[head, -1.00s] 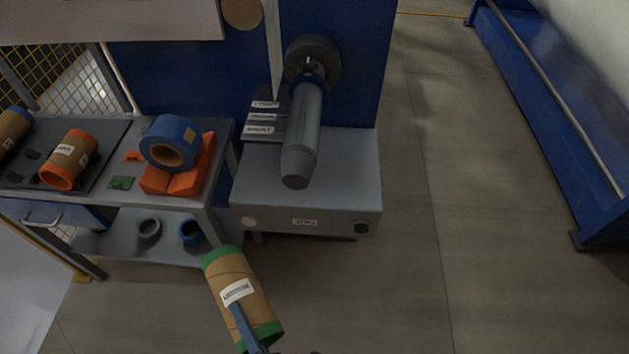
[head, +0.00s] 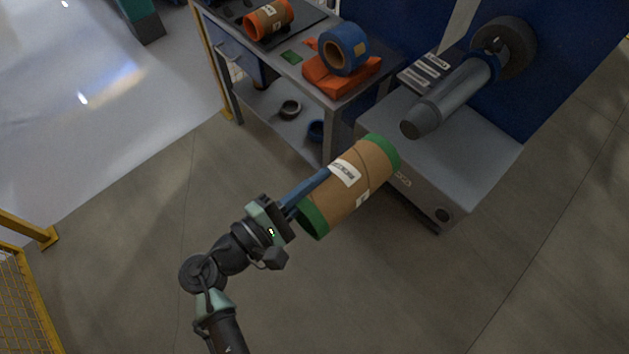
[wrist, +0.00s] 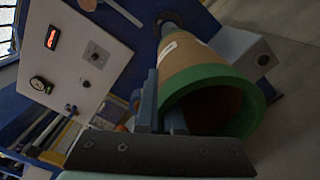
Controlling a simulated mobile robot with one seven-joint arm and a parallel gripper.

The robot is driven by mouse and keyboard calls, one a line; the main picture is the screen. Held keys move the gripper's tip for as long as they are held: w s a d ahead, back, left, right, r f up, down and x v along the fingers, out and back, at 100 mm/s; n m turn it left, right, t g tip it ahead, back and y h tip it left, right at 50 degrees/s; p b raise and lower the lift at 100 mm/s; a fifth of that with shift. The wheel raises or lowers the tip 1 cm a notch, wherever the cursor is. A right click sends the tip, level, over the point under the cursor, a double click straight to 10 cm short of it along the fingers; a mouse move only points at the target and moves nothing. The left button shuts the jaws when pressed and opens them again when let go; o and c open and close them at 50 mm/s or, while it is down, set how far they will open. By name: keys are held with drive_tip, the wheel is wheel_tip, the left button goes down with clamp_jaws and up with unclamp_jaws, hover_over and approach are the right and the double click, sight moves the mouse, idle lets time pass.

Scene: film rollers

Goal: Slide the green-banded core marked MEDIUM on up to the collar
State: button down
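The green-banded core (head: 362,187) is a brown cardboard tube with a green band at each end and a white label too small to read here. My gripper (head: 306,190) is shut on the wall at its near end and holds it in the air, tilted. In the wrist view the core's open near end (wrist: 222,82) shows beside the fingers (wrist: 160,110). The grey mandrel (head: 452,95) points toward the front left, its tapered tip free, beyond and to the right of the core. The dark round collar (head: 503,45) is at the mandrel's back end.
The grey machine base (head: 480,165) stands below the mandrel, partly behind the core. The bench (head: 330,88) at left holds an orange-banded core (head: 268,18), a blue roll (head: 343,48) and orange blocks (head: 340,75). The front floor is clear.

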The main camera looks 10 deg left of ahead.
drive_tip(key=b, duration=0.1)
approach(378, 136)
drive_tip(key=shift+f+x, duration=0.1)
drive_tip(key=shift+x, duration=0.6)
drive_tip(key=shift+f+x, duration=0.15)
drive_tip(key=shift+x, duration=0.5)
drive_tip(key=shift+w, duration=0.2)
drive_tip(key=shift+b+x, duration=0.45)
drive_tip(key=shift+x, duration=1.15)
drive_tip(key=shift+b+x, duration=0.35)
drive_tip(key=shift+x, duration=0.85)
drive_tip(key=shift+w+d, duration=0.3)
drive_tip(key=shift+w, duration=0.15)
drive_tip(key=shift+w+d, duration=0.1)
drive_tip(key=shift+w, duration=0.05)
drive_tip(key=shift+b+x, duration=0.75)
drive_tip(key=shift+x, duration=0.85)
